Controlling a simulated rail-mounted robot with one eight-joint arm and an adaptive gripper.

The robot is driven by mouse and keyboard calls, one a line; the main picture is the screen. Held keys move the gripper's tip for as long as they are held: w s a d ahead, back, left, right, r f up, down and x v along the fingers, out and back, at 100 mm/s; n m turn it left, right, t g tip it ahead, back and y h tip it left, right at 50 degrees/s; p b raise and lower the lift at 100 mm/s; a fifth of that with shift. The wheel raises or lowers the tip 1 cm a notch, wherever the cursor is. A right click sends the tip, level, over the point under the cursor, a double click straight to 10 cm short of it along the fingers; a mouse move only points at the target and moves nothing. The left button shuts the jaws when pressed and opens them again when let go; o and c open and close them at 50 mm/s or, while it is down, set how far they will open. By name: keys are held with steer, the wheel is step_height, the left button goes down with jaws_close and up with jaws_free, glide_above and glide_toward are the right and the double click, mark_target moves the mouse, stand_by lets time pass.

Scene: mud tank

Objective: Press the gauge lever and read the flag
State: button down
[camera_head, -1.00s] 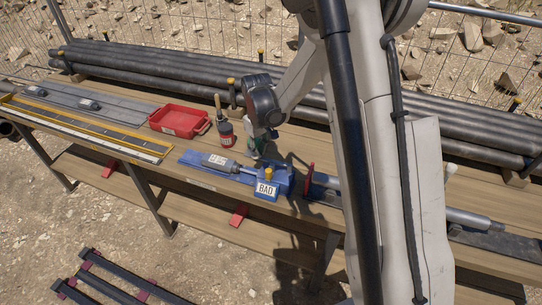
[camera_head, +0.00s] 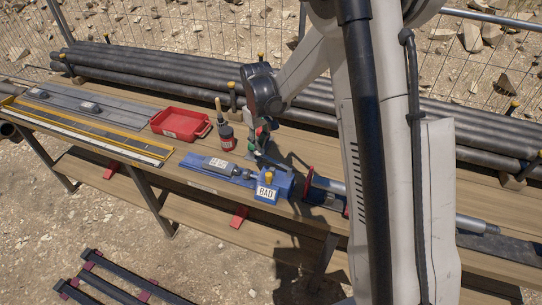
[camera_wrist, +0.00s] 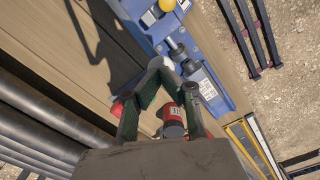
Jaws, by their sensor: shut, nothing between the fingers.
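The blue gauge (camera_head: 284,186) sits on the wooden bench with a yellow knob (camera_head: 268,176) on top and a white plate reading BAD (camera_head: 266,193) on its front. A grey cylindrical part (camera_head: 220,164) with a white label lies on its blue bed, its narrow end toward the gauge block. My gripper (camera_head: 260,156) is shut and empty, just behind the part and left of the block. In the wrist view, the gripper's fingertips (camera_wrist: 163,66) meet beside the blue bed, with the yellow knob (camera_wrist: 166,5) at the top edge. Whether they touch anything, I cannot tell.
A red tray (camera_head: 180,122) and a yellow-edged rail (camera_head: 90,130) lie further left. Dark pipes (camera_head: 150,69) run behind the bench. A blue clamp (camera_head: 322,190) stands to the right.

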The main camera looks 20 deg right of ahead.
steer(key=shift+r+p, duration=1.15)
steer(key=shift+r, duration=1.75)
steer(key=shift+s+r, duration=0.2)
steer(key=shift+r, duration=0.05)
steer(key=s+r+m+t+b, duration=0.1)
steer(key=s+r+t+b, duration=0.3)
steer(key=s, duration=0.6)
steer(key=s+r+m+t+b, duration=0.1)
steer(key=s+r+m+b, duration=0.15)
steer(key=s+r, duration=0.6)
steer(key=s+f+t+b, duration=0.2)
steer(key=s+f, duration=0.4)
steer(key=s, duration=0.4)
steer(key=shift+b, duration=0.3)
